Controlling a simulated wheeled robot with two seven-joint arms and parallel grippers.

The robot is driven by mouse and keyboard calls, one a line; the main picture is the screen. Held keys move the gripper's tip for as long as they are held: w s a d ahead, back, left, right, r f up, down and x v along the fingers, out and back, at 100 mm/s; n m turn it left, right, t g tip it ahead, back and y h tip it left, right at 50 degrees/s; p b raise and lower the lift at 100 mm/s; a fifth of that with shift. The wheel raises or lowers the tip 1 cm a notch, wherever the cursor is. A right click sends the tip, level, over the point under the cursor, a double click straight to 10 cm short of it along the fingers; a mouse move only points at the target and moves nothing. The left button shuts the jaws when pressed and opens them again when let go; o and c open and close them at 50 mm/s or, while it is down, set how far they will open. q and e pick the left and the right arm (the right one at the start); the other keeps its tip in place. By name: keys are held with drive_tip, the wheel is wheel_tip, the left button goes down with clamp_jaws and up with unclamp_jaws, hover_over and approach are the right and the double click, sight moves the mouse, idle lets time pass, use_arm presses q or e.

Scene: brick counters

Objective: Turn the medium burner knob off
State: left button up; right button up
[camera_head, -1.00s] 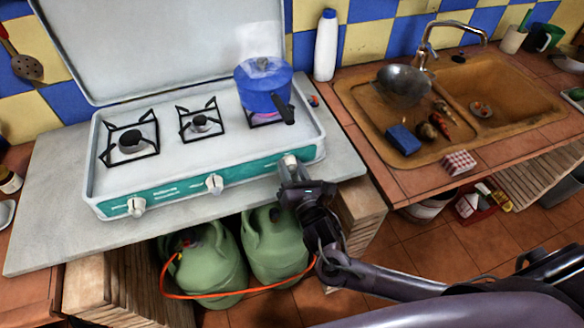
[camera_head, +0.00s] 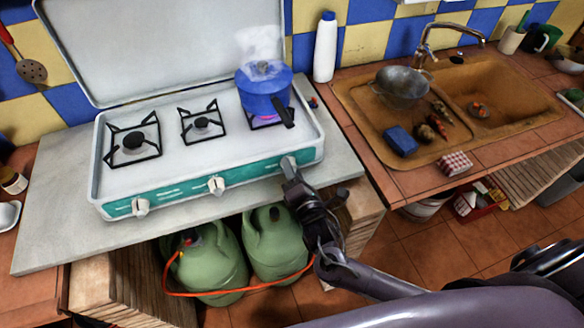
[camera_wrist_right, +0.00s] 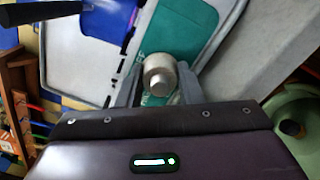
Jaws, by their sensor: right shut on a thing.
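The white stove (camera_head: 203,158) has a teal front panel with three knobs: a left knob (camera_head: 140,207), a middle knob (camera_head: 216,186) and a right one mostly hidden by my right gripper (camera_head: 289,169). In the right wrist view the right knob (camera_wrist_right: 158,74) is pale and round, between the two fingers. My right gripper is shut on it. A blue pot (camera_head: 264,92) stands on the right burner, with a pinkish glow under it and steam above. The left burner (camera_head: 132,141) and middle burner (camera_head: 202,123) are bare. My left gripper is not in view.
Green gas bottles (camera_head: 270,243) with an orange hose stand under the counter.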

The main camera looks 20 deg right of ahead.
drive_tip(key=m, duration=1.2)
drive_tip(key=shift+f, duration=0.1)
drive_tip(key=m, duration=0.6)
drive_tip(key=shift+f, duration=0.1)
drive_tip(key=m, duration=0.5)
drive_tip(key=shift+m, duration=0.4)
drive_tip(key=o, duration=1)
